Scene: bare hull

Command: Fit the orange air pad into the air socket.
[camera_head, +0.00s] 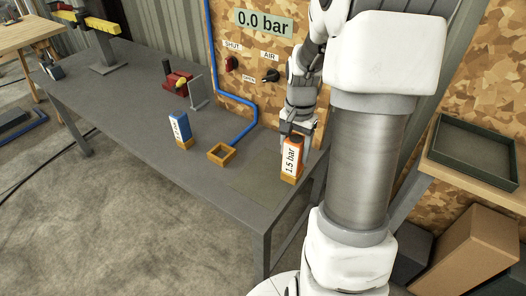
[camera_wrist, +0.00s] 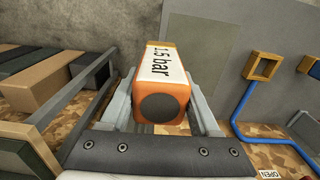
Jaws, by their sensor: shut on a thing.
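The orange air pad (camera_head: 291,160), a block with a white "1.5 bar" label and a wood-coloured lower end, is upright near the table's right end. My gripper (camera_head: 297,130) reaches down from above and is shut on its upper part. In the wrist view the pad (camera_wrist: 160,92) sits between both fingers, its orange end with a dark round disc facing the camera. I cannot tell whether its lower end touches the table. The air socket (camera_head: 211,154), an open square wooden frame with a blue hose, lies left of the pad; it shows empty in the wrist view (camera_wrist: 249,65).
A blue labelled block (camera_head: 180,127) stands left of the socket. The blue hose (camera_head: 252,115) runs up the wall to the valve panel (camera_head: 250,68), whose display (camera_head: 264,23) reads 0.0 bar. A red device (camera_head: 178,83) stands farther left. Bare tabletop separates pad and socket.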

